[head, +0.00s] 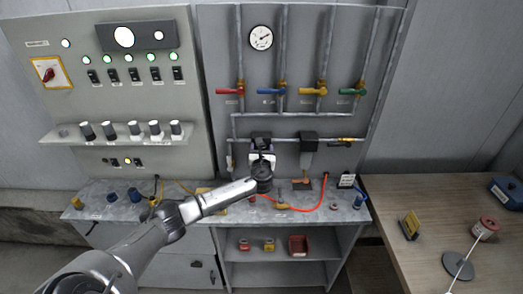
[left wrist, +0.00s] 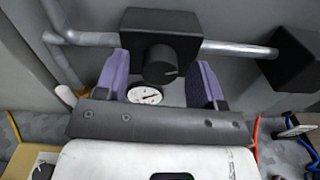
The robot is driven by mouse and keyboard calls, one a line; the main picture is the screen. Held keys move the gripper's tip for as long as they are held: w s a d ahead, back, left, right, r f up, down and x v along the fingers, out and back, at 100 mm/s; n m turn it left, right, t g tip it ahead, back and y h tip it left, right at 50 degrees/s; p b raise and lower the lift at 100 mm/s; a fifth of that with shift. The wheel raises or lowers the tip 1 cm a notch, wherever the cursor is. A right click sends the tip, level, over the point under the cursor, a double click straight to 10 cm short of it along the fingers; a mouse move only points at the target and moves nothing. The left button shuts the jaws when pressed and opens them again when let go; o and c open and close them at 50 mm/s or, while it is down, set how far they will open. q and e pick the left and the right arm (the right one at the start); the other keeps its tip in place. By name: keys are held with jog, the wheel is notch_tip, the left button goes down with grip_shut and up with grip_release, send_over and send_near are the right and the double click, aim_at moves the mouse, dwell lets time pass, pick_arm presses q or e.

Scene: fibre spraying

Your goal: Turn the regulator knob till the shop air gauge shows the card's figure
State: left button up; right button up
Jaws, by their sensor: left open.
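My left gripper (head: 262,158) reaches up to the panel at the regulator, and the arm hides most of the regulator in the head view. In the left wrist view, its two purple fingers (left wrist: 158,80) are open, one on each side of the black regulator knob (left wrist: 160,66). Gaps show between fingers and knob. The knob hangs below a black regulator body (left wrist: 161,30) on a grey pipe. A small white gauge (left wrist: 145,95) sits below the knob, its reading too small to tell. A larger round gauge (head: 261,38) is high on the panel. A small dark-and-white card (head: 346,181) stands on the bench. My right gripper is not in view.
A second black block (head: 309,142) is on the pipe to the right, also in the left wrist view (left wrist: 297,57). Coloured valve handles (head: 313,91) line the panel above. A red hose (head: 310,207) lies on the bench. A wooden table (head: 450,210) stands at right.

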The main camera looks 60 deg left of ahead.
pick_arm(q)
jog(key=c, duration=0.9)
jog(key=shift+n, duration=0.3)
jog(key=shift+n+b, duration=1.95)
jog(key=shift+n, duration=4.55)
